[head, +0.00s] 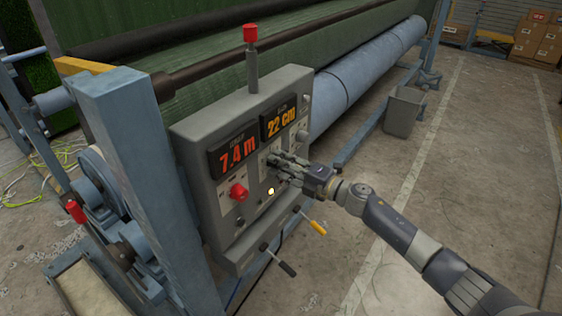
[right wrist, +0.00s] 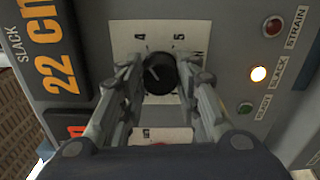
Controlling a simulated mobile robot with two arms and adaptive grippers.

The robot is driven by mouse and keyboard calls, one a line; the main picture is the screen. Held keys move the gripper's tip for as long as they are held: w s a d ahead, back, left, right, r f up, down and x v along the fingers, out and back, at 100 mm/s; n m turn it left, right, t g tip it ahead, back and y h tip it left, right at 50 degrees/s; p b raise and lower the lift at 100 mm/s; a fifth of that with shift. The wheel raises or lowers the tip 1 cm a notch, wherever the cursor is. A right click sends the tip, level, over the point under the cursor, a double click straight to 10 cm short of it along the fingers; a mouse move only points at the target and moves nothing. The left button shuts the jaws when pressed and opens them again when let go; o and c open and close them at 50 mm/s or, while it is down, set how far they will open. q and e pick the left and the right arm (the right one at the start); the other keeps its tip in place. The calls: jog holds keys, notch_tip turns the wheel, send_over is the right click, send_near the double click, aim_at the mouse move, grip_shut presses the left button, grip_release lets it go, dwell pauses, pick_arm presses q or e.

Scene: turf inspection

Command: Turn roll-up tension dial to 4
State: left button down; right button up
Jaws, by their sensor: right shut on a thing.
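The tension dial (right wrist: 160,73) is a round black knob with a small white mark on a pale label plate in the right wrist view. The numerals 4 and 5 show above it in that view, 4 to the left and 5 to the right. The white mark lies on the knob's left part; I cannot tell exactly which figure it points to. My right gripper (head: 275,164) is at the front of the grey control box (head: 215,131), shut on the dial. Its fingers lie on either side of the knob in the right wrist view (right wrist: 161,85).
The box has a 7.4 m display (head: 237,150), a 22 cm display (head: 280,117), a red knob (head: 238,191) and a lit lamp (right wrist: 258,74). A yellow-tipped lever (head: 318,228) and a black one (head: 287,269) stick out below. Open floor lies right.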

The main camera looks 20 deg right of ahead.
jog(key=shift+m, duration=0.4)
jog(key=o, duration=1.1)
jog(key=shift+c, duration=0.2)
jog(key=v, duration=1.2)
jog(key=shift+d+f, duration=0.1)
